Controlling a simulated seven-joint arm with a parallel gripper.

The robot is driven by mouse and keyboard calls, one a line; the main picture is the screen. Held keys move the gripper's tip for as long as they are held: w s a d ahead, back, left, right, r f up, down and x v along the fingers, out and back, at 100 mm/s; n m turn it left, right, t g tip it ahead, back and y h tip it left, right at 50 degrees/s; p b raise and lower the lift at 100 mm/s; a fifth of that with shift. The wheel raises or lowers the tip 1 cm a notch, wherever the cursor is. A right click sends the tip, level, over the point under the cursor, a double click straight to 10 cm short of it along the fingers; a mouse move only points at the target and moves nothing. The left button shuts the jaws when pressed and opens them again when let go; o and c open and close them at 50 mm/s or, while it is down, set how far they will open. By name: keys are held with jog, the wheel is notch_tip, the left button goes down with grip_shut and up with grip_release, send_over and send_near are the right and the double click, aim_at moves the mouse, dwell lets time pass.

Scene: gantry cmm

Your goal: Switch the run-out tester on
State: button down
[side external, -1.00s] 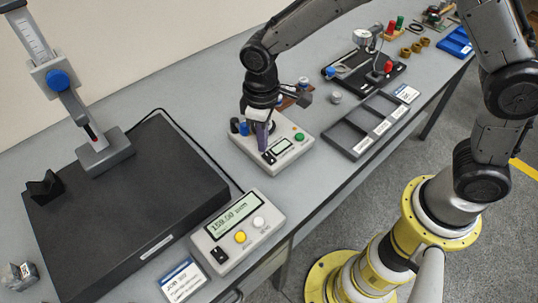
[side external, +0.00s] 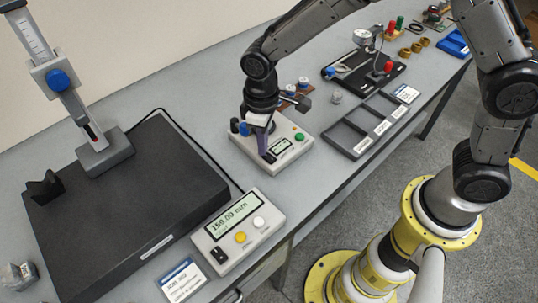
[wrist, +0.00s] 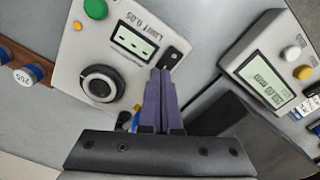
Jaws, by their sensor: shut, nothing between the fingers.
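The run-out tester (side external: 297,153) is a pale box on the bench, in the middle of the side view. In the wrist view the tester (wrist: 68,75) shows a green button (wrist: 96,9), a black round chuck or knob (wrist: 101,83), a greenish display (wrist: 131,42) with short dark marks, and a black rocker switch (wrist: 171,57). My gripper (wrist: 161,72) is shut and empty, its purple fingertips right at the near edge of the switch. I cannot tell whether they touch it. In the side view my gripper (side external: 265,150) points down at the switch end and partly hides it.
A height gauge on a black plate (side external: 120,220) stands at the left. A readout box (side external: 245,250) with yellow and white buttons lies in front of it. A grey compartment tray (side external: 355,128) lies right of the tester. Bare bench lies between the readout box and the tester.

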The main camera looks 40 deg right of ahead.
notch_tip(320, 180, up, 7)
dwell(0.9)
jog(key=s+d+r+m+t, duration=0.2)
jog(key=s+d+r, duration=0.1)
jog(key=d+r, duration=0.35)
jog(key=s+d+r+m+t, duration=0.1)
jog(key=s+d+r+t, duration=0.1)
jog(key=s+d+r, duration=0.35)
jog(key=s+d+m+t, duration=0.1)
jog(key=s+d+m, duration=0.2)
jog(key=s, duration=0.9)
jog(key=d, duration=0.2)
jog(key=shift+d+f+t, duration=0.3)
jog(key=shift+d+f, duration=0.05)
jog(key=shift+d, duration=0.05)
